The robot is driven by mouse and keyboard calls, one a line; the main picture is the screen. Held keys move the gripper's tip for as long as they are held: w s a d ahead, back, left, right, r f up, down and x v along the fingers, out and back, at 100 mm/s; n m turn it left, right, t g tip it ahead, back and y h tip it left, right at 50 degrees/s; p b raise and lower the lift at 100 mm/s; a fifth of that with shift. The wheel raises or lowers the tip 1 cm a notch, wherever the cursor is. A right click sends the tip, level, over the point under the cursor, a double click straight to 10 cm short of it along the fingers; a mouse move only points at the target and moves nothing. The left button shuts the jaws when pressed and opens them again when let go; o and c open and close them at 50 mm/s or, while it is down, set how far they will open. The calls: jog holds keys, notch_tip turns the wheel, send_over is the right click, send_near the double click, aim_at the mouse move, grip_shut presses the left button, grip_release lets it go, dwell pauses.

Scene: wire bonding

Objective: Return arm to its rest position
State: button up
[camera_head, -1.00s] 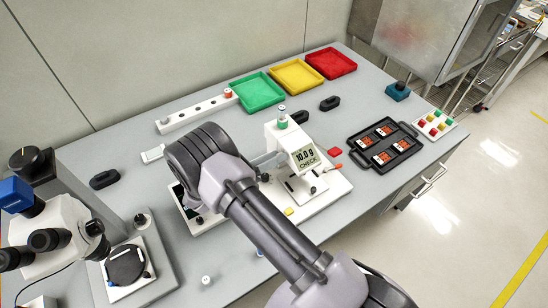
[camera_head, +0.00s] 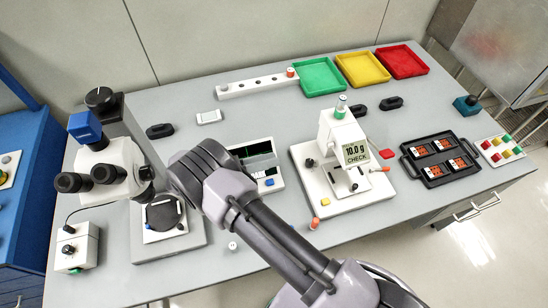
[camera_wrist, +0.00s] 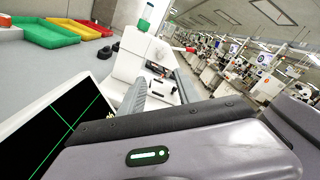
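My arm reaches in from the lower right of the head view, its wrist end over the bench between the microscope (camera_head: 112,165) and the white bonder with a "10.0 g CHECK" display (camera_head: 355,152). My gripper is hidden behind my arm in the head view. In the wrist view, part of my gripper (camera_wrist: 134,98) shows as a ribbed grey finger above the dark housing with a green light. No held object shows. The bonder (camera_wrist: 130,62) also stands beyond it in the wrist view.
A white unit with a dark screen (camera_head: 256,150) sits close beside my wrist. Green (camera_head: 320,78), yellow (camera_head: 363,68) and red (camera_head: 402,61) trays line the back. A black tray (camera_head: 440,160) with several orange boards lies right.

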jog(key=shift+w+r, duration=0.1)
jog(key=s+d+r+m+g+y+b, duration=0.25)
jog(key=d+r+m+g+y, duration=0.2)
jog(key=d+r+m, duration=0.3)
jog(key=s+d+r+m+g+y+b, duration=0.2)
jog(key=s+d+r+m+g+y, duration=0.15)
jog(key=d+r+m+y, duration=0.3)
jog(key=s+r+m+t+y+b, duration=0.2)
jog(key=s+m+t+y, duration=0.2)
jog(key=s+m, duration=0.3)
jog(key=s+a+r+m+t+y+b, duration=0.1)
jog(key=s+r+m+t+y+b, duration=0.1)
jog(key=s+m+t+y, duration=0.2)
jog(key=s+m, duration=0.3)
jog(key=m, duration=0.5)
jog(key=shift+r+m, duration=0.15)
jog(key=shift+m, duration=0.25)
